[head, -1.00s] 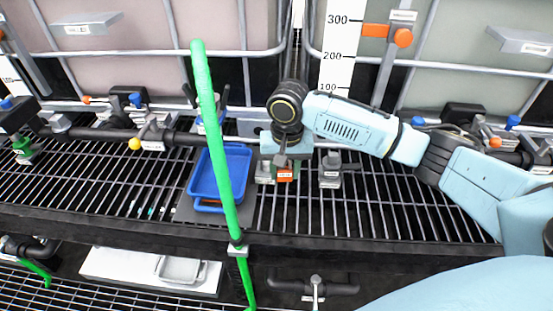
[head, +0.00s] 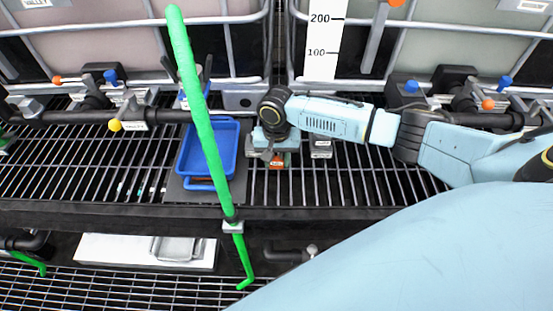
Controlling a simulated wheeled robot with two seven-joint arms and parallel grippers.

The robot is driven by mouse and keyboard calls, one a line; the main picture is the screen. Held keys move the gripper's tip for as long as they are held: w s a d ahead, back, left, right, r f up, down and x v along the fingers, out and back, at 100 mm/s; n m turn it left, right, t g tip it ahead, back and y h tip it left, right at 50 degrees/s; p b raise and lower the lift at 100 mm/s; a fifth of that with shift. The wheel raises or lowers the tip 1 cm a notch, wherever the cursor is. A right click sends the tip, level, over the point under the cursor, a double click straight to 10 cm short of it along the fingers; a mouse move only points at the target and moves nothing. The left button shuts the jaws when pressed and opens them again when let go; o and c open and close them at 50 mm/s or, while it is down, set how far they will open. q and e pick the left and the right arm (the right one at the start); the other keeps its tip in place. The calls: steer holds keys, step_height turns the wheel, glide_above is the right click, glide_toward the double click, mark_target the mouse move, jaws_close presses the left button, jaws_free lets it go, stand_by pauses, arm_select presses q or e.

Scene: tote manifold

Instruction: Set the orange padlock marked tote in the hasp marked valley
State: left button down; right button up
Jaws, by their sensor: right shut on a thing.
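The orange padlock (head: 277,162) shows as a small orange block with a pale label at the grating, right of the blue tray; the label is too small to read. My right gripper (head: 271,150) points down over it and is shut on it, with its body hiding the padlock's top and shackle. My left gripper is not in view.
A blue tray (head: 237,160) sits left of my right gripper. A grey labelled block (head: 321,148) stands close on its right. A long green pole (head: 207,135) crosses in front of the tray. A black pipe (head: 60,118) with valves runs behind. Open grating (head: 350,185) lies front right.

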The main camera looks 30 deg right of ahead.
steer(key=o, duration=1)
steer(key=shift+o, duration=0.2)
